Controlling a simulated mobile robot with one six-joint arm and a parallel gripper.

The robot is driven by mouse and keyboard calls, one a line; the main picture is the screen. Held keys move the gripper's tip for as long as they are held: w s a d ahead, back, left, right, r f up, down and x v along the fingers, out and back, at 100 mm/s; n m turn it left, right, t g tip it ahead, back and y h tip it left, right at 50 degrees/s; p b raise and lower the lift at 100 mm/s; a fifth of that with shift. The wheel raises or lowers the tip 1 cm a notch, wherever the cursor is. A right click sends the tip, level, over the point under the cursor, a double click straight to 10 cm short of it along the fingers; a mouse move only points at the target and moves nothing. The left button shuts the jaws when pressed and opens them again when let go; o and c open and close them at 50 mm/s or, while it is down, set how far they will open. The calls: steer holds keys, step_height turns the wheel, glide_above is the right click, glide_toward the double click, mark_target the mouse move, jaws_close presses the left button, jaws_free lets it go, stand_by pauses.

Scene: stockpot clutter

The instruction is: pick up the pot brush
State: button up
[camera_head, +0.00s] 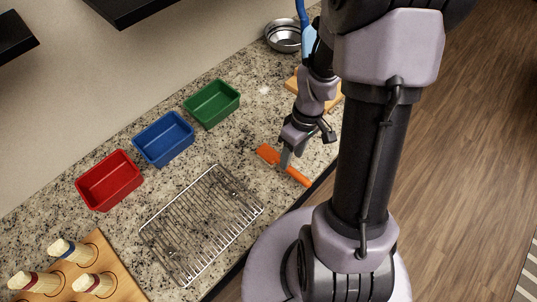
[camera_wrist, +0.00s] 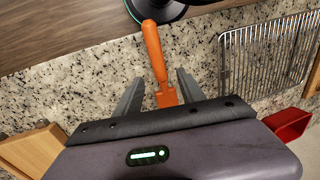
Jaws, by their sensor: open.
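An orange long-handled tool (camera_head: 298,175), which I take to be the pot brush, lies on the speckled counter near its front edge. Its wider, flat orange head (camera_head: 267,153) points toward the back left and its handle toward the front edge. My gripper (camera_head: 285,162) is over the middle of it, pointing down, and hides part of it. In the wrist view the tool (camera_wrist: 153,48) runs between the two spread fingers of my gripper (camera_wrist: 159,76), with room on both sides. The fingers are open and hold nothing. I cannot tell their exact height over the counter.
A wire rack (camera_head: 190,240) lies to the left. Red (camera_head: 108,205), blue (camera_head: 165,157) and green (camera_head: 213,121) bins stand behind. Wooden-handled pieces stand on a board (camera_head: 122,285) at the lower left. A steel bowl (camera_head: 283,47) and another wooden board (camera_head: 294,84) are at the far end.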

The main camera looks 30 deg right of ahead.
steer(key=f+b, duration=0.1)
steer(key=f, duration=0.1)
steer(key=f+b, duration=0.1)
steer(key=f, duration=0.1)
steer(key=a+f+b, duration=0.1)
steer(key=f, duration=0.1)
steer(key=shift+s+f, duration=0.15)
steer(key=shift+s, duration=0.1)
jaws_close()
